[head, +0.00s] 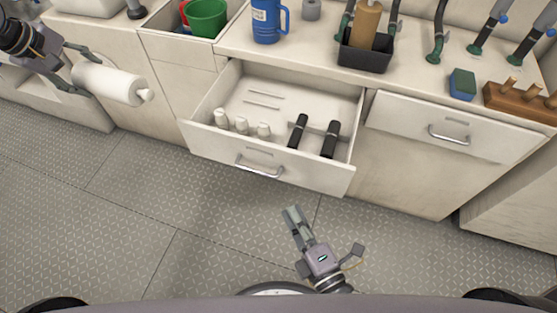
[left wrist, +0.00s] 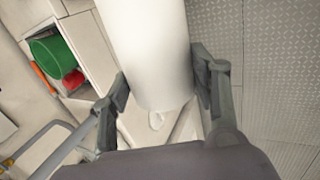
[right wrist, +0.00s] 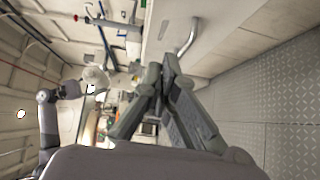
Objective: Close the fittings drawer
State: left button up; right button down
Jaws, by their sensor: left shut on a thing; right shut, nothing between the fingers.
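The fittings drawer (head: 205,143) is pulled out from the counter in the head view, with a metal bar handle (head: 259,170) on its front. Inside it lie white fittings (head: 242,125) and two black cylindrical pieces (head: 331,139). My right gripper (head: 292,212) is shut and empty, in front of and below the drawer front, apart from the handle. A metal handle also shows ahead of it in the right wrist view (right wrist: 188,36). My left gripper (head: 80,72) is shut on a white roll (head: 112,85), left of the drawer; the roll fills the left wrist view (left wrist: 152,50).
A shut drawer front (head: 452,122) with its own handle is to the right. On the counter stand a blue jug (head: 266,22), a black holder (head: 364,56), a sponge (head: 462,84) and a wooden rack (head: 520,101). A green bucket (head: 207,18) sits in an open bin. The floor in front is clear.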

pick_arm(q)
jog(key=shift+a+r, duration=0.2)
jog(key=shift+w, duration=0.1)
jog(key=shift+r, duration=0.1)
jog(key=shift+r+p, duration=0.2)
jog(key=shift+p, duration=0.15)
pick_arm(e)
jog(key=shift+w+d+r+x, duration=0.15)
jog(key=shift+d+x, duration=0.15)
jog(key=shift+x, duration=1.85)
jog(key=shift+w+d+r+x, duration=0.15)
jog(key=shift+d+x, duration=0.15)
jog(key=shift+x, duration=1.85)
jog(key=shift+w+d+r+x, duration=0.1)
jog(key=shift+d+x, duration=0.2)
jog(key=shift+x, duration=1.85)
